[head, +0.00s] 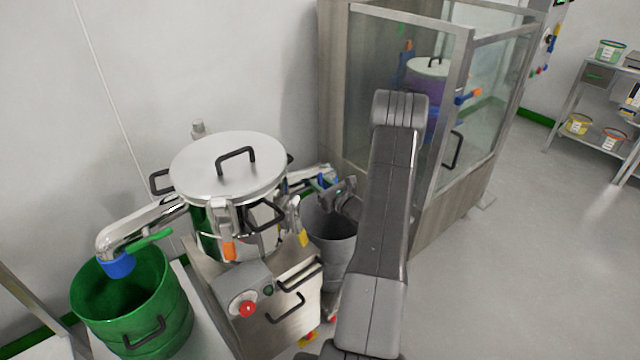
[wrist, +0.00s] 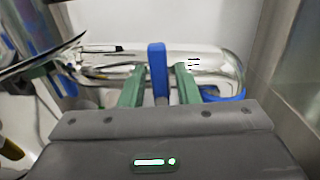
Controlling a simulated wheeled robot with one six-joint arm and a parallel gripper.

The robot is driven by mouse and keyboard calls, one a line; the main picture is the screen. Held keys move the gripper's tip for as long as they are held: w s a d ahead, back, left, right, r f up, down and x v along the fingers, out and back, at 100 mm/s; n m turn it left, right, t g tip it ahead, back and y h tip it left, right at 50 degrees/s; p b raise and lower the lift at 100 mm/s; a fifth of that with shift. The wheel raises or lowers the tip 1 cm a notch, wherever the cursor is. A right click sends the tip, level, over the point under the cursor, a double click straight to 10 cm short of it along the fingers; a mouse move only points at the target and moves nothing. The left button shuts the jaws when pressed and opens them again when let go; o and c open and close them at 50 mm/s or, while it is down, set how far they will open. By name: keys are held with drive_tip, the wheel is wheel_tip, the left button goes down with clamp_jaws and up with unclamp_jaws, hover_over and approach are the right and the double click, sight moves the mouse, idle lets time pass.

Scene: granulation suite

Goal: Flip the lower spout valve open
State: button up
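A steel spout (wrist: 212,65) with an upright blue valve handle (wrist: 157,68) fills the upper part of the wrist view. A blue ring (wrist: 222,97) sits at its curved end. My gripper (wrist: 159,80) has its two green fingers on either side of the blue handle, with a visible gap on each side, so it is open around the handle. In the head view this blue-handled spout (head: 300,175) leaves the right side of the lidded steel vessel (head: 228,165), partly hidden by my gripper. Another spout (head: 140,220), with a green handle (head: 149,241), leaves the vessel's left side.
A green bin (head: 135,315) stands under the left spout's blue end. A grey bin (head: 333,245) stands near the right spout, close to my arm. A glass-walled cabinet (head: 420,90) rises behind my arm. Open floor (head: 530,270) lies to the right.

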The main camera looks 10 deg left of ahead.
clamp_jaws()
drive_tip(key=shift+f+b, duration=0.15)
drive_tip(key=shift+b, duration=0.45)
drive_tip(key=n+b, duration=0.2)
drive_tip(key=b, duration=0.1)
drive_tip(key=shift+s+a+f+b, duration=0.1)
drive_tip(key=shift+f+b, duration=0.1)
drive_tip(key=shift+b, duration=0.1)
drive_tip(key=n+b, duration=0.5)
drive_tip(key=b, duration=0.5)
drive_tip(key=n+b, duration=0.5)
drive_tip(key=b, duration=0.5)
drive_tip(key=s+a+f+n+b, duration=0.1)
drive_tip(key=n+b, duration=0.4)
drive_tip(key=b, duration=0.5)
drive_tip(key=shift+f+n+b, duration=0.1)
drive_tip(key=shift+n+b, duration=0.25)
drive_tip(key=shift+n, duration=0.05)
drive_tip(key=shift+s, duration=0.1)
